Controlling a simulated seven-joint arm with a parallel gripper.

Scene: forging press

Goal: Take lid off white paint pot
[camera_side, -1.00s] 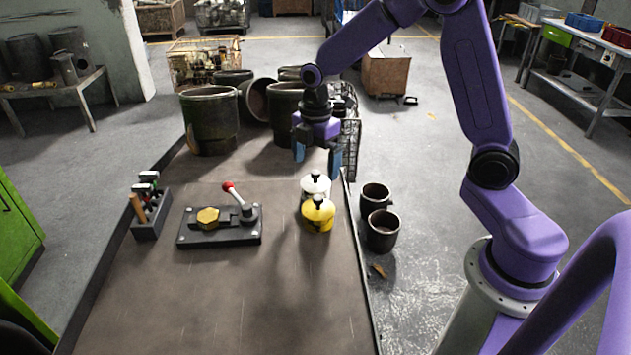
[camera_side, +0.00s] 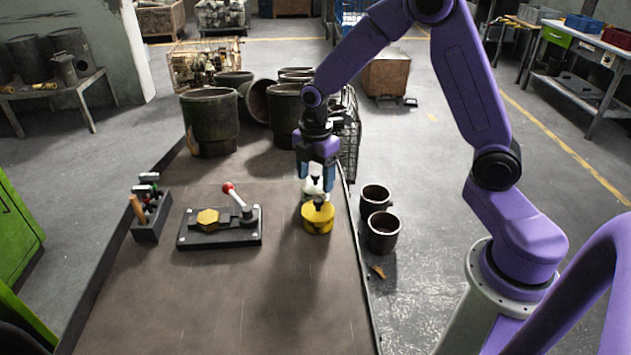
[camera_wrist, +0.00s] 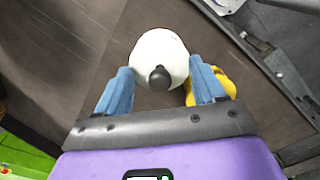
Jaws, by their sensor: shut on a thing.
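The white paint pot (camera_side: 311,191) stands on the bench just behind the yellow pot (camera_side: 317,220), partly hidden by it and by my fingers. Its white lid (camera_wrist: 150,48) with a black knob (camera_wrist: 160,78) shows from above in the wrist view, seated on the pot as far as I can see. My gripper (camera_side: 316,186) points down over the white pot, its blue fingers on either side of the lid, and is shut on it. The exact contact is hard to see. The yellow pot also shows beside the right finger in the wrist view (camera_wrist: 226,84).
A black fixture (camera_side: 220,238) with a red-knobbed lever and a tool holder (camera_side: 151,222) stand to the left on the bench (camera_side: 230,310). Large dark pots (camera_side: 210,125) stand behind. Two dark cups (camera_side: 383,232) are beyond the right edge. The front of the bench is clear.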

